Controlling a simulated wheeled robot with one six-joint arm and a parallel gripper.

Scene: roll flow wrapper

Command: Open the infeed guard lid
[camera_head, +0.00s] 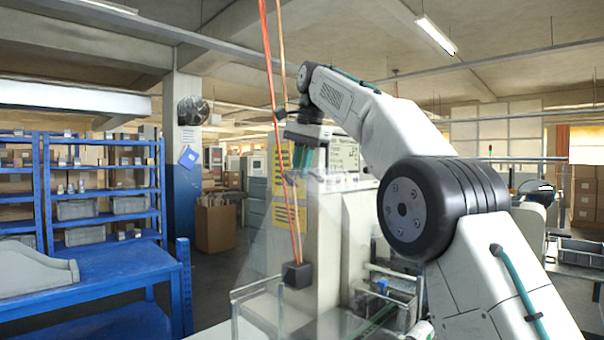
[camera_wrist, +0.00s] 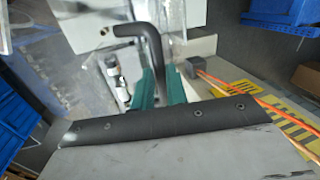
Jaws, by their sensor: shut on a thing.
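My gripper (camera_head: 302,165) is raised in front of the tall pale machine cabinet (camera_head: 335,235). In the wrist view its teal fingers (camera_wrist: 160,80) are closed on a dark bent bar, the lid handle (camera_wrist: 147,31), which runs down between them. The infeed guard lid (camera_head: 268,245) looks like a clear, see-through panel slanting down and left below my gripper in the head view. Its edges are faint, so its exact angle is hard to tell. The handle is too small to make out in the head view.
Orange cords (camera_head: 284,130) hang to a dark block (camera_head: 297,275) close by my gripper. A yellow notice (camera_head: 288,190) is on the cabinet. A blue bench (camera_head: 110,268) and blue shelves (camera_head: 105,190) stand left. Open floor (camera_head: 222,270) lies between bench and machine.

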